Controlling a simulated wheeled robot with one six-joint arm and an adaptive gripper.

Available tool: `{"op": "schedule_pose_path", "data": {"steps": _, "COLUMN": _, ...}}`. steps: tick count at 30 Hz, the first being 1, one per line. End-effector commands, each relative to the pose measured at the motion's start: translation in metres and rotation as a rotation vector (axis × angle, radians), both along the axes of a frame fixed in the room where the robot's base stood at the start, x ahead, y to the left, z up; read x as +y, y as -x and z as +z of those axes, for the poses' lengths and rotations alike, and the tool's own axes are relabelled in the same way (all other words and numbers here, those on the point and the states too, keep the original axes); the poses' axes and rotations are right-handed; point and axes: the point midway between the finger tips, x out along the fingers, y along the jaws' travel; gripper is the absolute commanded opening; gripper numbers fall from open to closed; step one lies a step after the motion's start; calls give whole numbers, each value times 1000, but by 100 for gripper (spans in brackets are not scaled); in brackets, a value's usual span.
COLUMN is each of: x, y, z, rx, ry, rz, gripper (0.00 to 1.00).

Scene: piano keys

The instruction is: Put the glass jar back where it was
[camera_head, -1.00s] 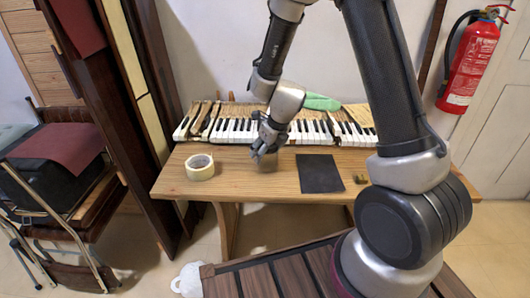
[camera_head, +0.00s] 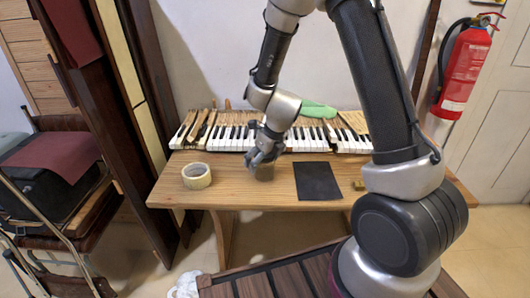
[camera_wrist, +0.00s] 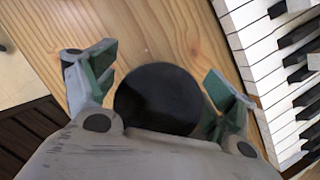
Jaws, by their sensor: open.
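The glass jar (camera_head: 265,173) stands on the wooden table in front of the piano keys, small and partly hidden under my gripper in the head view. In the wrist view a dark round top (camera_wrist: 158,98), which looks like the jar's lid seen from above, lies between the two fingers. My gripper (camera_head: 262,157) points down at the jar, with its fingers spread on either side of it in the wrist view (camera_wrist: 155,85). A gap shows between the left finger and the dark top; the right finger is close to it, and I cannot tell whether it touches.
A dark flat sheet (camera_head: 318,181) and a small yellowish block (camera_head: 359,184) lie to the right. Piano keys (camera_head: 230,137) run along the back, with a green cloth-like thing (camera_head: 316,109) behind.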

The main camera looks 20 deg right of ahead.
Motion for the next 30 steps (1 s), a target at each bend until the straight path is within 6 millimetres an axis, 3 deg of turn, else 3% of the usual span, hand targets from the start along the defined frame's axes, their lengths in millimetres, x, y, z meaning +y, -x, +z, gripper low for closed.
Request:
{"op": "schedule_pose_path", "data": {"steps": 15, "x": -17, "y": 34, "z": 94, "rx": -3, "ry": 0, "rz": 1, "gripper": 85}}
{"op": "schedule_pose_path", "data": {"steps": 24, "x": -21, "y": 41, "z": 111, "rx": -2, "ry": 2, "rz": 4, "gripper": 85}}
{"op": "schedule_pose_path", "data": {"steps": 27, "x": -25, "y": 45, "z": 121, "rx": -18, "ry": 27, "rz": 74, "gripper": 85}}
{"op": "schedule_pose_path", "data": {"steps": 30, "x": -37, "y": 58, "z": 144, "rx": -64, "ry": 103, "rz": 278, "gripper": 85}}
